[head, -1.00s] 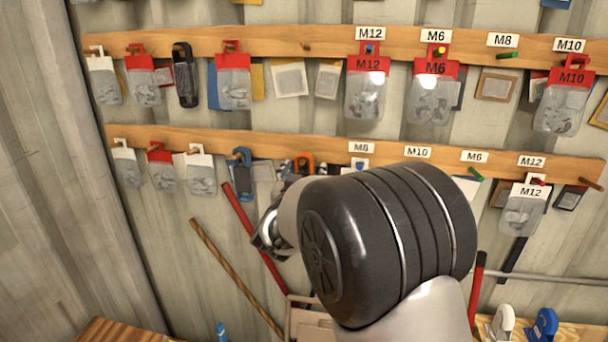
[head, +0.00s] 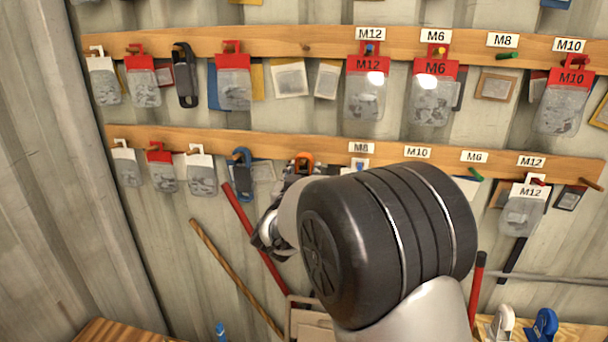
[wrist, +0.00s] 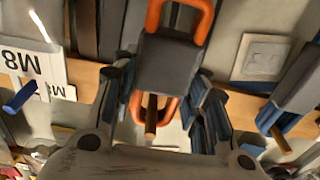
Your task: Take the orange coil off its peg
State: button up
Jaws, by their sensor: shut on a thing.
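The orange coil (wrist: 168,62) has a dark grey band around its middle and fills the centre of the wrist view. In the head view only its orange top loop (head: 303,158) shows above my arm. A brown peg (wrist: 151,118) shows inside the orange loop nearest my palm, so the coil is still around it. My gripper (wrist: 163,82) is shut on the coil, with one finger on either side of the grey band. In the head view my wrist hides most of the gripper and the coil's lower part.
A blue-banded coil (head: 242,165) hangs to the left on the same board (head: 270,142). Another banded coil (wrist: 298,88) hangs close to my right finger in the wrist view. An M8 card (wrist: 25,68) and a blue peg (wrist: 20,97) lie at its left.

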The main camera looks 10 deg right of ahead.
jog(key=shift+r, duration=0.35)
jog(key=shift+s, duration=0.1)
jog(key=v, duration=0.4)
jog(key=shift+s+a+r, duration=0.1)
jog(key=shift+s+r, duration=0.05)
jog(key=shift+r, duration=0.1)
dwell(0.3)
jog(key=shift+s, duration=0.1)
jog(key=shift+v, duration=2.4)
